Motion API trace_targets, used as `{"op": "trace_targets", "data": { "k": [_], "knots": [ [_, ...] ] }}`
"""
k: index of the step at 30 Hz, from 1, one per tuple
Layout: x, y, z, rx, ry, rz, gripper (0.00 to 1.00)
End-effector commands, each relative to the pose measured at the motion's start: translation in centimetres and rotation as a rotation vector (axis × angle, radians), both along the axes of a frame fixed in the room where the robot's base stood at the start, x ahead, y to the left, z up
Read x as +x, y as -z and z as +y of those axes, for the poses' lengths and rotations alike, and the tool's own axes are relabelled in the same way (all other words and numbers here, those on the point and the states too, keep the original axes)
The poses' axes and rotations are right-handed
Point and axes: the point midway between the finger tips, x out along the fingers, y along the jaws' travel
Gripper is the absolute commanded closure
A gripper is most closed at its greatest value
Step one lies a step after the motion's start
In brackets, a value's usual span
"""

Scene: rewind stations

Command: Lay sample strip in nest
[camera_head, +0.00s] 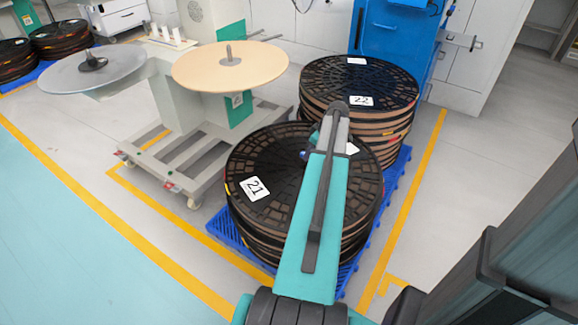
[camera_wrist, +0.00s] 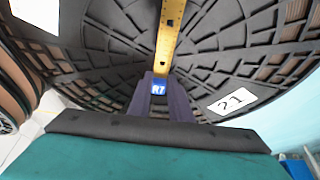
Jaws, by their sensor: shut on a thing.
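A yellow strip (camera_wrist: 168,42) with dark holes, taken to be the sample strip, shows in the wrist view with a blue tag marked R7 (camera_wrist: 159,86) at its near end. My gripper (camera_wrist: 161,80) is shut on that end, and the strip points away from it. Behind it lies the black slotted reel face with a white label 21 (camera_wrist: 232,101). I cannot tell the gap between strip and reel. In the head view my arm hides the gripper and strip over the reel stack 21 (camera_head: 250,165). I cannot make out a nest in either view.
Reel stack 22 (camera_head: 390,85) stands behind stack 21 on a blue pallet (camera_head: 232,238). A wheeled stand with a grey disc (camera_head: 85,80) and a tan disc (camera_head: 245,70) is at left. A blue cabinet (camera_head: 392,35) is behind. The turquoise floor (camera_head: 60,240) at left is clear.

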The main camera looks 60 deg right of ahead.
Motion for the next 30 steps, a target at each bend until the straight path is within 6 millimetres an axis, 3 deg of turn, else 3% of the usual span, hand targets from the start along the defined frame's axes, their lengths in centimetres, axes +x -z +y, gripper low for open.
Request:
{"op": "trace_targets", "data": {
  "k": [6, 15, 30],
  "knots": [
    [2.7, 0.5, 3.1, 0.001, -0.004, 0.0, 1.0],
    [5.7, 0.8, 6.1, 0.001, -0.001, -0.001, 1.0],
    [6.1, 1.2, 6.4, 0.001, 0.0, 0.0, 1.0]
  ]
}}
